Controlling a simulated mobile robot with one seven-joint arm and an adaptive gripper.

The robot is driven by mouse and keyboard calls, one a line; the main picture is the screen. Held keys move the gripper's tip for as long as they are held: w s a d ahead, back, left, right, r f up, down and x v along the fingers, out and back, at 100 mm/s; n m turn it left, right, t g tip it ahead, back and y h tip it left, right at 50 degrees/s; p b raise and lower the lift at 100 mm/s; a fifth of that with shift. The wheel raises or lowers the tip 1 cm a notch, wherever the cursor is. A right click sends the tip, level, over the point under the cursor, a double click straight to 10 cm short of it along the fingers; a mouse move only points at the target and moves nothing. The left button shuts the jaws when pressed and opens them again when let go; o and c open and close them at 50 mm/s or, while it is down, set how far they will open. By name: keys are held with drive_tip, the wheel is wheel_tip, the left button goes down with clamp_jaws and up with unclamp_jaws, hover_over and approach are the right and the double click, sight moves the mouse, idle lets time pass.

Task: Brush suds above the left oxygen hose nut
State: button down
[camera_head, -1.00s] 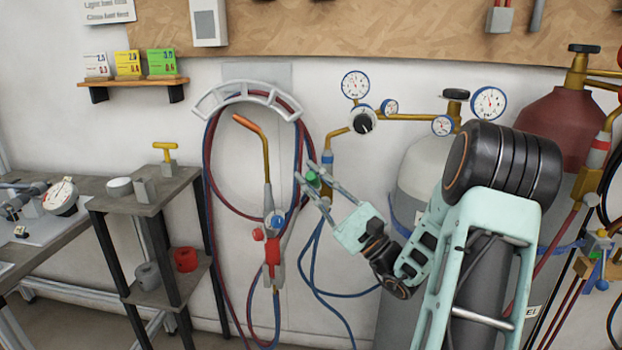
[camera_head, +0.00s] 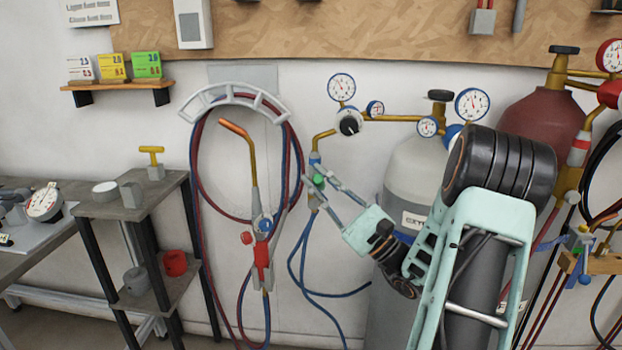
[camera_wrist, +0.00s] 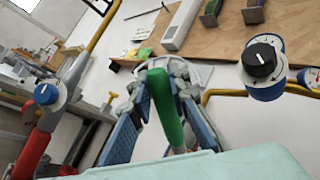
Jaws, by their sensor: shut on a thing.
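My gripper (camera_head: 312,186) is shut on a green-handled tool, probably the brush (camera_head: 319,180). In the wrist view the green handle (camera_wrist: 165,108) stands between the fingers, and its far end is hidden. The left oxygen regulator (camera_head: 348,122) has a brass outlet pipe bending down to a fitting with a blue band (camera_head: 315,158), apparently the hose nut area. A blue hose (camera_head: 300,245) hangs below it. My fingertips overlap the lower fitting in the head view. I cannot tell whether anything touches, and no suds or bristles are discernible.
A torch (camera_head: 258,215) with red and blue hoses hangs on a grey holder (camera_head: 235,95) to the left. A grey cylinder (camera_head: 415,165) stands behind my arm, with a dark red one (camera_head: 540,115) to its right. A small shelf stand (camera_head: 130,205) is at lower left.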

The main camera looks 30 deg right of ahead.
drive_tip(key=w+a, duration=0.2)
drive_tip(key=a, duration=0.1)
drive_tip(key=shift+w+a, duration=0.1)
drive_tip(key=shift+w, duration=0.15)
idle(0.4)
drive_tip(key=s+a+p, duration=0.1)
drive_tip(key=s+a, duration=0.2)
drive_tip(key=s, duration=0.2)
drive_tip(key=shift+a, duration=0.2)
drive_tip(key=shift+s, duration=0.1)
drive_tip(key=shift+s+a, duration=0.85)
drive_tip(key=shift+s, duration=0.3)
drive_tip(key=shift+f, duration=0.1)
